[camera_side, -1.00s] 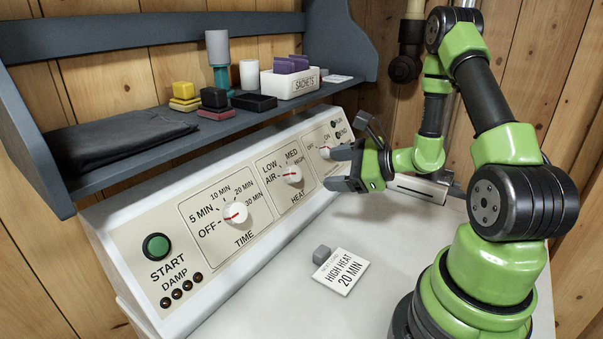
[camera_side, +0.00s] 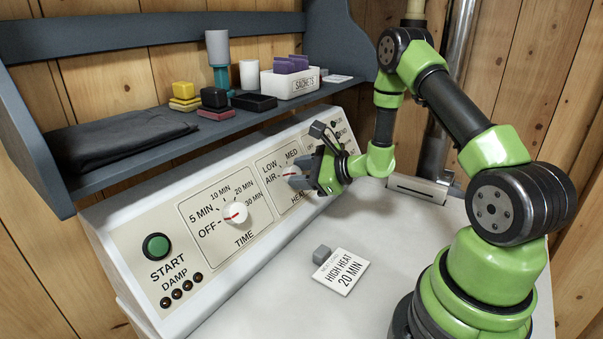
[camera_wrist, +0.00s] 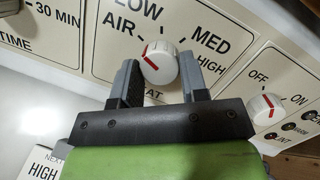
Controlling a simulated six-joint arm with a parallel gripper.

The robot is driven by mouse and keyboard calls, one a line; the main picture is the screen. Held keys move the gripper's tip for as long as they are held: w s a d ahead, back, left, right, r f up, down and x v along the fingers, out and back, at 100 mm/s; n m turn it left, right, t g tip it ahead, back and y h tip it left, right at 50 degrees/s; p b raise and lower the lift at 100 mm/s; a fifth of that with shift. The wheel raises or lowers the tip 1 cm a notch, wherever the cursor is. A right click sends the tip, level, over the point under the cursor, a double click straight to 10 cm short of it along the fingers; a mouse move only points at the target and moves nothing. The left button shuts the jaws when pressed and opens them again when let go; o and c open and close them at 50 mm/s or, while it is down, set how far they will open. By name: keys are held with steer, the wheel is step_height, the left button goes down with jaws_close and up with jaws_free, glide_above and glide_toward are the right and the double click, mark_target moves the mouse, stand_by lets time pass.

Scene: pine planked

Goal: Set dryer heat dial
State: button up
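The white heat dial (camera_wrist: 160,64) sits between AIR, LOW, MED and HIGH labels in the wrist view. Its red line points up-left, toward AIR. In the side view the heat dial (camera_side: 288,171) is partly hidden by my gripper (camera_side: 299,178). My gripper (camera_wrist: 160,72) is open, with one dark finger on each side of the dial. I cannot tell whether either finger touches it. A card (camera_side: 341,271) reading HIGH HEAT, 20 MIN lies on the white top beside a small grey block (camera_side: 321,254).
On the sloped panel are the time dial (camera_side: 235,212), pointing near OFF, and the green START button (camera_side: 156,246). An off/on dial (camera_wrist: 265,108) is right of the heat dial. A grey shelf (camera_side: 120,166) with boxes and cloth overhangs the panel.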

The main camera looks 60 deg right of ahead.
steer(key=shift+c, duration=0.9)
steer(key=shift+m, duration=0.3)
steer(key=m+h, duration=0.1)
steer(key=m, duration=0.5)
steer(key=shift+a+t, duration=0.15)
steer(key=shift+t, duration=0.25)
steer(key=m+h, duration=0.1)
steer(key=m, duration=0.3)
steer(key=m+h, duration=0.1)
steer(key=m, duration=0.3)
steer(key=shift+a+h, duration=0.15)
steer(key=shift+h, duration=0.15)
steer(key=m+h, duration=0.1)
steer(key=m, duration=0.3)
steer(key=shift+g, duration=0.3)
steer(key=m, duration=0.4)
steer(key=shift+a+g+h, duration=0.1)
steer(key=shift+g+h, duration=0.2)
steer(key=m, duration=0.3)
steer(key=m+g, duration=0.1)
steer(key=m, duration=0.3)
steer(key=shift+w+r+g+h, duration=0.1)
steer(key=shift+r+g+h, duration=0.05)
steer(key=shift+g+h, duration=0.15)
